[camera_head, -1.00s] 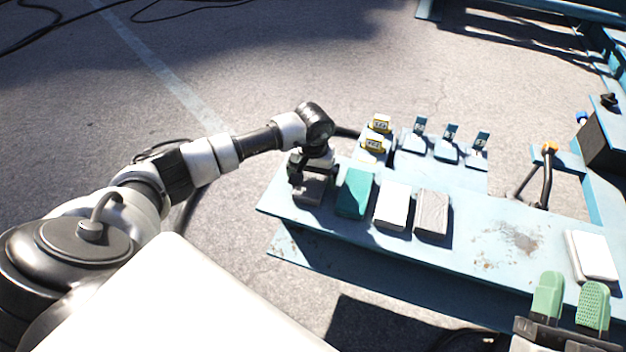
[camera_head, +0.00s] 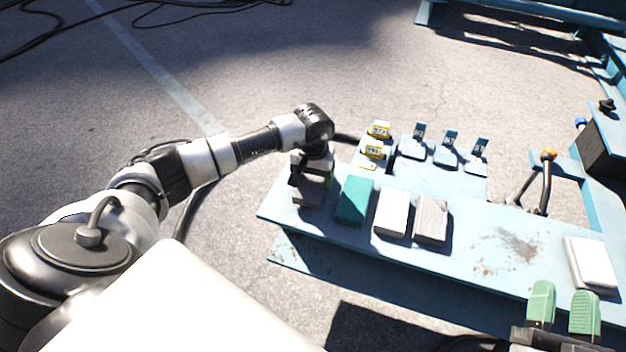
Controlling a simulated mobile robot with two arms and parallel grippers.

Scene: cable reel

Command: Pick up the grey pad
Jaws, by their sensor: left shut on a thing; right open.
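The grey pad (camera_head: 309,193) is at the left end of the pale blue bench (camera_head: 480,213), in a row with other pads. My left gripper (camera_head: 311,176) comes down from above and is shut on the grey pad, hiding its upper part. Whether the pad touches the bench or hangs just above it, I cannot tell. My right gripper (camera_head: 562,306) is at the lower right, open and empty, with two green fingertips apart. It is near the bench's front right edge.
To the right of the grey pad lie a green pad (camera_head: 354,199), a white pad (camera_head: 391,212) and a pale streaked block (camera_head: 431,220). Another white pad (camera_head: 592,262) lies far right. Yellow tags (camera_head: 374,150) and small blue holders (camera_head: 447,153) stand behind.

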